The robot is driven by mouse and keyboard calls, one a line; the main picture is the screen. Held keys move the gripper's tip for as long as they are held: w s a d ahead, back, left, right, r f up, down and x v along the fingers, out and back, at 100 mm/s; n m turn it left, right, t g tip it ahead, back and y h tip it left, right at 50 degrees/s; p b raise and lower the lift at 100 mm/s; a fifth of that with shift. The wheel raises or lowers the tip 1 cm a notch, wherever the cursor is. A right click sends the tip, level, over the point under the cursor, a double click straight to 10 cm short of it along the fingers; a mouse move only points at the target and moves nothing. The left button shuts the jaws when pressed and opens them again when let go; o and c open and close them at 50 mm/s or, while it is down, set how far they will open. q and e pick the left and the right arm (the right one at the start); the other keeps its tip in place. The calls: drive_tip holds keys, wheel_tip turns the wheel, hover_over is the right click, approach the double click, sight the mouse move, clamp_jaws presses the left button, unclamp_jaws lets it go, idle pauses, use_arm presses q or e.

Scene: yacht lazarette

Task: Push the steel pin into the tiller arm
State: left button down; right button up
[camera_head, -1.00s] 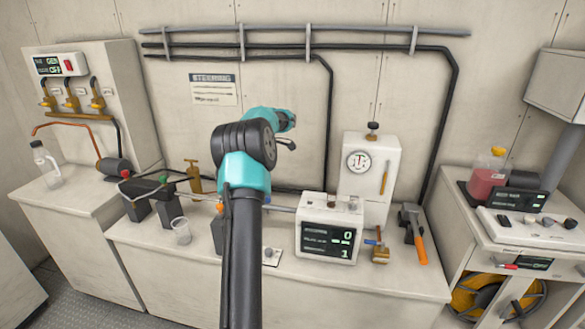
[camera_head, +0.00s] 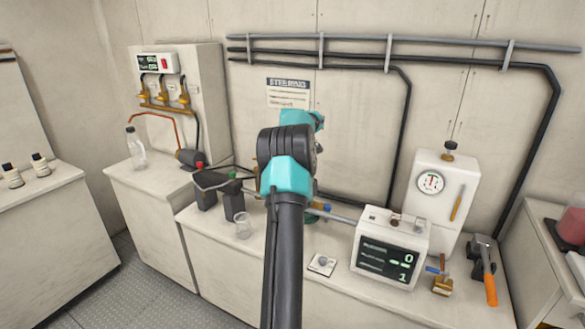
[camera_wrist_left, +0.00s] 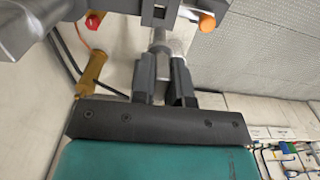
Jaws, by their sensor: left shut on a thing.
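In the left wrist view, my left gripper (camera_wrist_left: 162,66) is shut on a light grey steel pin (camera_wrist_left: 161,40) that stands between its two dark fingers. A dark grey bar with a square opening (camera_wrist_left: 160,13), which looks like the tiller arm, lies just beyond the pin at the top of the picture. I cannot tell whether the pin's tip touches it or is in a hole. In the head view, my own arm covers the gripper and the pin. A grey rod (camera_head: 341,217) runs from behind the arm to the white counter box. My right gripper is not in view.
An orange-handled hammer (camera_head: 489,281) lies at the right. Pipes run along the back wall.

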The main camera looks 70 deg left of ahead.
use_arm(q)
drive_tip(key=shift+f, duration=2.35)
drive_tip(key=shift+f, duration=2.65)
idle(1.5)
drive_tip(key=c, duration=1)
unclamp_jaws()
drive_tip(key=shift+c, duration=0.2)
wheel_tip(320, 180, up, 17)
drive_tip(key=shift+r, duration=0.2)
